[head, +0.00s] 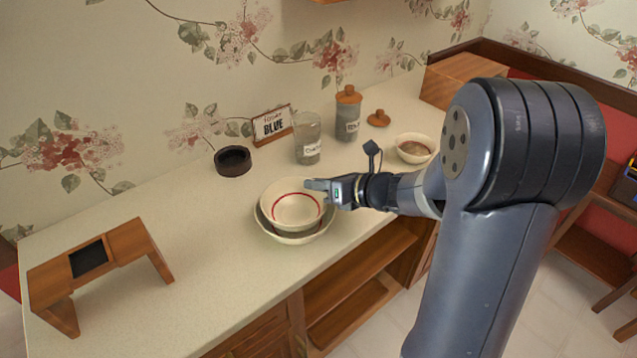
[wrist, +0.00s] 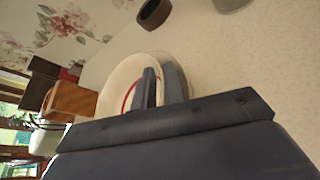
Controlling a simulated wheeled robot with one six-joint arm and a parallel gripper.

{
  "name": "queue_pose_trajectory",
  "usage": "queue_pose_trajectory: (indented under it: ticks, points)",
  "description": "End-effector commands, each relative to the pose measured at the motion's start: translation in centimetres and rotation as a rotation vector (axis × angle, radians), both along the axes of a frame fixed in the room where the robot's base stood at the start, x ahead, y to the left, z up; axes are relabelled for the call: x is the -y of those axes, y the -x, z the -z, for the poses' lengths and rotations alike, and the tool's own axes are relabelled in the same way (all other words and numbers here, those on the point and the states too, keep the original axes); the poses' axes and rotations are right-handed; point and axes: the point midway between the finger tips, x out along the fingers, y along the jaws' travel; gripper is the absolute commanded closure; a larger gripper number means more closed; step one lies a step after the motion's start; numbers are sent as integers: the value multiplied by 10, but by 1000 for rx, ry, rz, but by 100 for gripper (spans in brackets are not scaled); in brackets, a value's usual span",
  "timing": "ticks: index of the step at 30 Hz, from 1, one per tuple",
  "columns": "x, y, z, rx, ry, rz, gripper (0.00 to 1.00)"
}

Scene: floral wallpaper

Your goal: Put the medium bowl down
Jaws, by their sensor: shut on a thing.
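The medium bowl (head: 291,203) is cream with a red ring inside. My gripper (head: 318,186) is shut on its right rim in the head view. The bowl sits inside or just above a larger cream bowl (head: 312,238) with a grey inside; I cannot tell whether they touch. In the wrist view, the gripper fingers (wrist: 158,88) are at the rim of the medium bowl (wrist: 120,84), and my gripper body hides much of the lower picture.
A smaller bowl (head: 415,147), a glass jar (head: 308,138), a lidded jar (head: 347,115), a dark round dish (head: 233,161) and a sign (head: 272,125) stand behind along the wall. A wooden stand (head: 100,262) is at the left. The counter (head: 205,235) between is clear.

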Motion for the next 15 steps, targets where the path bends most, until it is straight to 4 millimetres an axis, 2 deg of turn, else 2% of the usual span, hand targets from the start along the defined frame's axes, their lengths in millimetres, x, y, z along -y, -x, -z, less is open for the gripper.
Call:
queue_pose_trajectory:
  ticks: [1,2,9,15]
  points:
    - [0,0,-1,1,-1,0,100]
    - [0,0,-1,0,0,0,87]
    - [0,0,-1,0,0,0,67]
    - [0,0,-1,0,1,1,67]
